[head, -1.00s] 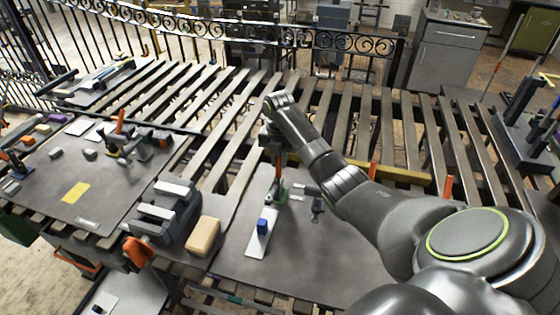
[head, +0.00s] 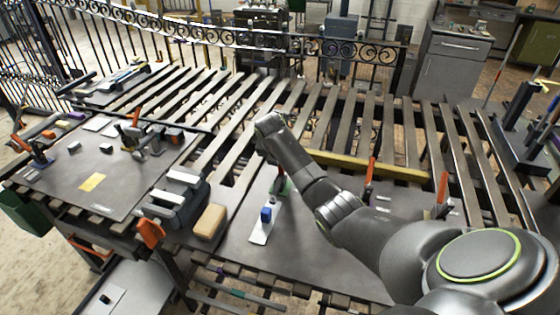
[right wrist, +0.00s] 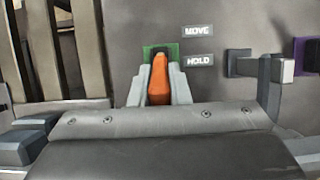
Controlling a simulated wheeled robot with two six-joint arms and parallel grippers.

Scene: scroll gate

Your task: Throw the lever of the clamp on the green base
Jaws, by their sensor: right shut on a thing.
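The clamp's green base (right wrist: 172,50) shows at the top of the right wrist view, on the grey plate beside the labels MOVE and HOLD. Its orange lever (right wrist: 159,78) stands between the two grey fingers of my right gripper (right wrist: 159,92), which is shut on it. In the head view the green base (head: 283,187) is partly hidden under my right gripper (head: 276,168), whose fingers are hard to make out there. The lever is mostly hidden in the head view. My left gripper is not in view.
A blue block (head: 266,214) on a white strip (head: 263,232) lies in front of the clamp. A tan block (head: 210,221) and a dark grey device (head: 172,203) stand to the left. Other orange levers (head: 371,172) rise at the right. A purple base (right wrist: 304,55) shows in the right wrist view.

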